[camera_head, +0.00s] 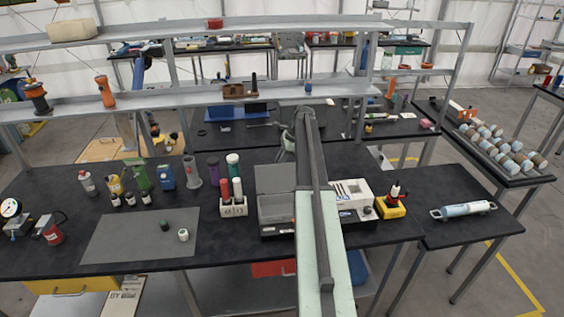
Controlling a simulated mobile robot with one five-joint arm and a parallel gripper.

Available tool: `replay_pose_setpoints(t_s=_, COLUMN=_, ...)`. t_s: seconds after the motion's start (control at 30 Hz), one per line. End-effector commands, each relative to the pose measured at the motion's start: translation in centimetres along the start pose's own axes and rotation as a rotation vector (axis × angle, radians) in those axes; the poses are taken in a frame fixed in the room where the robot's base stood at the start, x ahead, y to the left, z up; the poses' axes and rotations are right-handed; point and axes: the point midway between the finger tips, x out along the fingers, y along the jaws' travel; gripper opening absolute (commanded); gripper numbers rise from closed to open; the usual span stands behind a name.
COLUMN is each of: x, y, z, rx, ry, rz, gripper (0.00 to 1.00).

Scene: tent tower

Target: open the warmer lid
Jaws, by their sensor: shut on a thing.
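The warmer, a low grey box (274,214) with a dark base, stands on the black bench just right of centre. Its lid (275,179) is a flat grey panel raised at the back of the box, so the lid stands open. My arm reaches over the warmer and hides its right part. My gripper (288,146) shows only partly, behind the arm at the lid's top edge. It is shut on the lid; the fingertips are mostly hidden.
A white block with red- and white-capped tubes (233,206) stands close left of the warmer. A white device (352,197) and a yellow holder (391,206) stand to its right. A grey mat (135,236) lies at left. A shelf (210,96) spans behind the bench.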

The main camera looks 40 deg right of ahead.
Motion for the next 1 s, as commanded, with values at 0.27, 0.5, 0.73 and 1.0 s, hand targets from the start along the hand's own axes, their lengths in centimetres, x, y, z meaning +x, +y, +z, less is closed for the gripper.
replay_pose_setpoints(t_s=0.27, x=0.1, y=-0.8, z=0.0, rx=-0.003, ry=0.005, rz=-0.025, gripper=0.32)
replay_pose_setpoints(t_s=0.5, x=0.0, y=-0.8, z=0.0, rx=-0.002, ry=0.005, rz=-0.025, gripper=0.32)
replay_pose_setpoints(t_s=0.73, x=-2.2, y=-0.7, z=0.1, rx=-0.001, ry=0.005, rz=-0.025, gripper=0.32)
replay_pose_setpoints(t_s=1.0, x=-7.3, y=-0.4, z=0.2, rx=-0.001, ry=0.006, rz=-0.024, gripper=0.32)
